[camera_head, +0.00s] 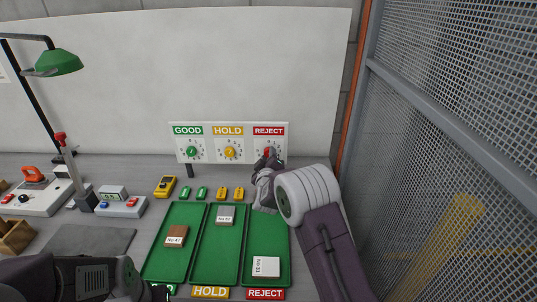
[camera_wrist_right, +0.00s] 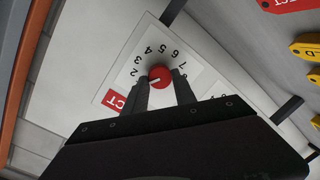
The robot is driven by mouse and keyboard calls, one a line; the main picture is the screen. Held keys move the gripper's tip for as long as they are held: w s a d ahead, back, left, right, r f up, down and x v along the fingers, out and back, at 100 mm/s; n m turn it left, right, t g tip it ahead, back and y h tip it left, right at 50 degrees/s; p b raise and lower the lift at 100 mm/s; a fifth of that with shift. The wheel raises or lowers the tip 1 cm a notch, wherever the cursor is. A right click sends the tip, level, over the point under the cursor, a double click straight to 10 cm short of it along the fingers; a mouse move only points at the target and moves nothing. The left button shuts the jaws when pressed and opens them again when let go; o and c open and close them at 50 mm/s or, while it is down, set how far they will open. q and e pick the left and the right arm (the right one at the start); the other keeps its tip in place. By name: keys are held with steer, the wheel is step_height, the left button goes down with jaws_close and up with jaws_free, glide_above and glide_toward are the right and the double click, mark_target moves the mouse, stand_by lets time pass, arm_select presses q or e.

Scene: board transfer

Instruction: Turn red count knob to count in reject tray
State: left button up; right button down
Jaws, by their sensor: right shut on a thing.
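The red count knob (camera_wrist_right: 160,77) sits on a white numbered dial under the REJECT label (camera_head: 269,131) of the upright panel. My right gripper (camera_head: 270,160) is at this knob; in the right wrist view its two fingers (camera_wrist_right: 162,88) are shut on the knob's sides. The knob's white mark points left, toward the low numbers; I cannot tell the exact numeral. The reject tray (camera_head: 282,226) is the rightmost green tray and holds one white block (camera_head: 266,267) marked No.31. My left gripper (camera_head: 160,291) is low at the left, mostly cut off.
The green GOOD knob (camera_head: 191,151) and yellow HOLD knob (camera_head: 230,152) are left of the red one. The good tray (camera_head: 187,213) holds a brown block (camera_head: 176,236), the hold tray (camera_head: 212,262) a grey block (camera_head: 226,215). A mesh fence (camera_head: 450,130) stands close on the right.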

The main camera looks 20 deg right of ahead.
stand_by(0.3)
steer(key=c, duration=1)
jaws_free()
steer(key=b+v, duration=0.5)
steer(key=v, duration=0.4)
steer(key=shift+f, duration=0.1)
